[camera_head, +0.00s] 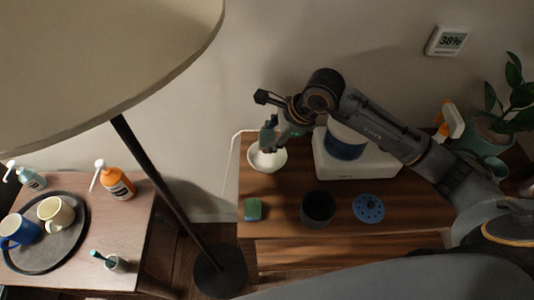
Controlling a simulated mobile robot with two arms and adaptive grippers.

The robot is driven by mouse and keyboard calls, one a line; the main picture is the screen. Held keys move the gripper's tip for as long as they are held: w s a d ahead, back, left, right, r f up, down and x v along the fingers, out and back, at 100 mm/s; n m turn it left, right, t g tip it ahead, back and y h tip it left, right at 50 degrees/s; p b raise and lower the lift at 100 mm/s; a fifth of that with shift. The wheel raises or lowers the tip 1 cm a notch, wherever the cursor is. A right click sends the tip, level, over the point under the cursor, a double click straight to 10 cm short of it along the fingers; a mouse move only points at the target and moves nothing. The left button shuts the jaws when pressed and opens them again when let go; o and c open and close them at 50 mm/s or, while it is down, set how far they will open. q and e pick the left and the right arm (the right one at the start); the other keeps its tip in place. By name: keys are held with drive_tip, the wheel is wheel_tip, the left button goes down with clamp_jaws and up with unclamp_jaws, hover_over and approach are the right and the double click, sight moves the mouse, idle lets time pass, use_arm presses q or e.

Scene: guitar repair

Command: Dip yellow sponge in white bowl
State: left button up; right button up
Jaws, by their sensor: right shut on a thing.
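The white bowl (268,161) stands near the back left of the wooden table. My right gripper (269,146) is over the bowl, its fingertips overlapping the bowl's back part in the picture. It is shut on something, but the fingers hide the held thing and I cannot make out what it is. I cannot tell whether the fingertips touch the bowl. A green sponge (253,209) lies on the table in front of the bowl. No plainly yellow sponge shows. My left gripper is out of view.
A dark round pot (318,207) and a blue perforated disc (368,208) are at the table's front. A white device (350,160) stands right of the bowl under my arm. A lamp shade (100,60) and its pole (165,190) rise at left. A plant (500,110) stands far right.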

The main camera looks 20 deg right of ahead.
sight(262, 134)
idle(0.5)
drive_tip(key=shift+r+p, duration=0.95)
drive_tip(key=shift+r, duration=1.1)
